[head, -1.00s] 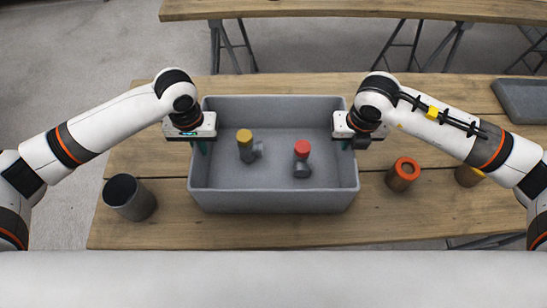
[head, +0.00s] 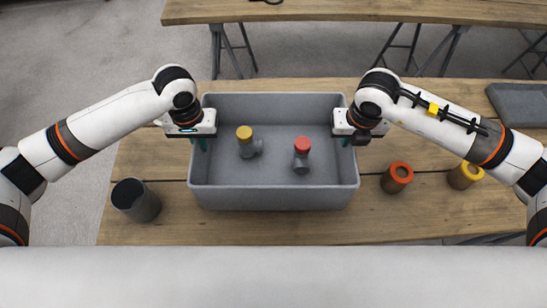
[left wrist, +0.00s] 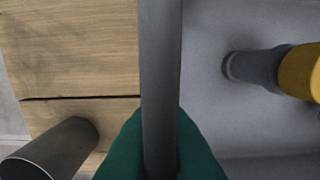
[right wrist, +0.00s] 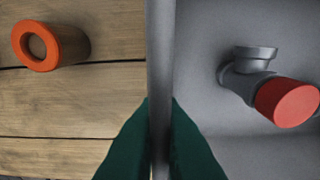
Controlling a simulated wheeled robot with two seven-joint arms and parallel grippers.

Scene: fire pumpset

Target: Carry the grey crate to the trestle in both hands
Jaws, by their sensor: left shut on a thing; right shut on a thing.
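The grey crate (head: 273,198) is level in front of me in the head view, over the near wooden table. My left gripper (head: 200,145) is shut on its left wall, and the left wrist view shows green fingers on both sides of that wall (left wrist: 160,70). My right gripper (head: 347,141) is shut on its right wall (right wrist: 160,60) in the same way. Inside the crate are a yellow-capped grey fitting (head: 246,143) and a red-capped grey fitting (head: 301,154). The trestle is probably the far wooden-topped table (head: 330,12). The crate's underside is hidden.
On the near table (head: 150,165), a dark grey cup (head: 136,200) stands left of the crate. An orange-rimmed cylinder (head: 397,178) and a yellow-rimmed one (head: 465,175) stand to the right. A grey tray (head: 518,103) lies at the back right. A floor gap separates the tables.

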